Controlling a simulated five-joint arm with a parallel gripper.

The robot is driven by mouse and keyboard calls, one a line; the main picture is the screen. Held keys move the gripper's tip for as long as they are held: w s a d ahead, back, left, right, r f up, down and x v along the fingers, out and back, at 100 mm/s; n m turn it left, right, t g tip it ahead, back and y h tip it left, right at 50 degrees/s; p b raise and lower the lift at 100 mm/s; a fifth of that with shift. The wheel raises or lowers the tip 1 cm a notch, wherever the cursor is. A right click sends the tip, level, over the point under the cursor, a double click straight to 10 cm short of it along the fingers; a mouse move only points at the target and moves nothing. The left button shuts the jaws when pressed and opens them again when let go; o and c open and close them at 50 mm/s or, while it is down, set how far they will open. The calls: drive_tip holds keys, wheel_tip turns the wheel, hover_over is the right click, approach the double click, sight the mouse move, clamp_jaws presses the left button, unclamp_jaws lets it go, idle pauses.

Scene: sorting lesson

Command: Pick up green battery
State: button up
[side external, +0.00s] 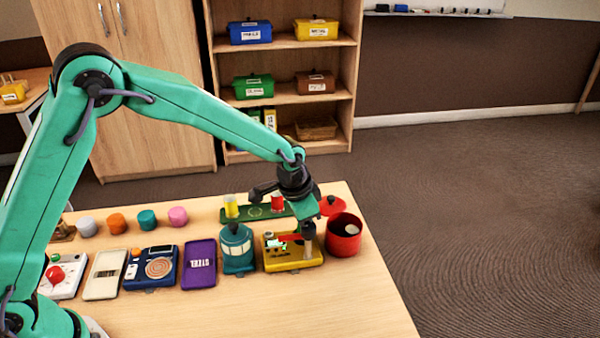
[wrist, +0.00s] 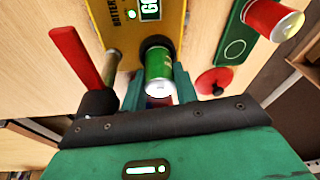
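The green battery (wrist: 159,72) stands at a dark round socket (wrist: 156,42) on the yellow battery tester (wrist: 172,18), its pale end facing the wrist camera. The tester (side external: 280,264) also shows in the side view, with a red lever (side external: 290,238) and a lit display. My gripper (wrist: 159,92) has its teal fingers on either side of the battery. Whether they touch it is unclear. In the side view my gripper (side external: 305,222) is low over the tester's right part, and I cannot make out the green battery there.
A green tray (side external: 255,212) behind holds a yellow battery (side external: 231,206) and a red battery (side external: 278,203). A red pot (side external: 343,240) stands close right of the tester, its red lid (side external: 332,206) behind. A teal lantern-like object (side external: 237,250) stands left. The front table is clear.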

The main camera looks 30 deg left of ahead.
clamp_jaws()
drive_tip(key=shift+r, duration=0.15)
drive_tip(key=v, duration=0.3)
drive_tip(key=w+v, duration=0.1)
drive_tip(key=v, duration=0.2)
drive_tip(key=w+v, duration=0.1)
drive_tip(key=v, duration=0.2)
drive_tip(key=shift+d+r, duration=0.3)
drive_tip(key=shift+r, duration=0.2)
